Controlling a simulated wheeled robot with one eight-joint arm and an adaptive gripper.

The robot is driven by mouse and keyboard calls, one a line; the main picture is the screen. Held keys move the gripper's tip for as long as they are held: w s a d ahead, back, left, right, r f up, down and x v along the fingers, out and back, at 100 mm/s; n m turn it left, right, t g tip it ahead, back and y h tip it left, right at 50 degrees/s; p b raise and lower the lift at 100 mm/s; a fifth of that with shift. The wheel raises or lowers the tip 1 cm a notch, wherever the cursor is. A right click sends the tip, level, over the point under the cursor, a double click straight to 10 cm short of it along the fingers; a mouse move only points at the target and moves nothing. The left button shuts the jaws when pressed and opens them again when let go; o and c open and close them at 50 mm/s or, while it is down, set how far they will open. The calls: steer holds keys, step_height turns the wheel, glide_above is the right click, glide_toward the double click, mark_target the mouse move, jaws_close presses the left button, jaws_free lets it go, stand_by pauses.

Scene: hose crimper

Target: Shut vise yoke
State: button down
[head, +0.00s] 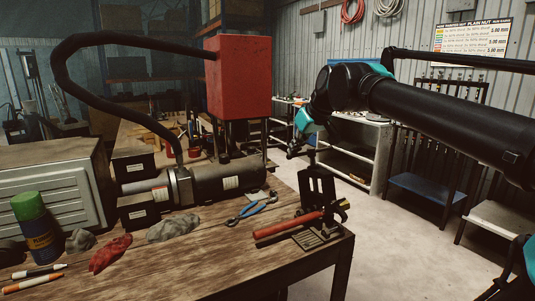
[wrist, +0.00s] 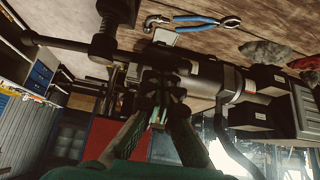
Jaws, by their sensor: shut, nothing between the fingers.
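A black vise yoke (head: 318,188) stands up near the front right corner of the workbench (head: 215,250). A red-handled tool or part (head: 285,226) with a dark end lies at the foot of the yoke. A flat dark plate (head: 308,241) is on the bench beneath it. My gripper (head: 303,148) is just above the top of the yoke, at its left; I cannot tell if they touch. In the wrist view, my gripper (wrist: 158,118) has its fingers together with nothing between them. A dark threaded part with a bar (wrist: 104,38) shows beyond the fingertips, partly cut off.
Blue-handled pliers (head: 252,212) lie left of the yoke. Behind them is a grey hose-crimper cylinder (head: 222,181), with a red box (head: 239,78) above. Rags (head: 172,228) and a spray can (head: 38,228) are on the bench's left. Open floor (head: 400,250) lies to the right.

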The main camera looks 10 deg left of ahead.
steer(key=shift+t+y, duration=0.5)
steer(key=shift+t, duration=0.3)
steer(key=s+d, duration=0.1)
steer(key=s, duration=0.1)
steer(key=s+d, duration=0.1)
steer(key=s, duration=0.1)
steer(key=shift+d+f, duration=0.3)
steer(key=shift+s+d+f, duration=0.3)
steer(key=shift+s+d, duration=0.4)
steer(key=shift+s, duration=0.25)
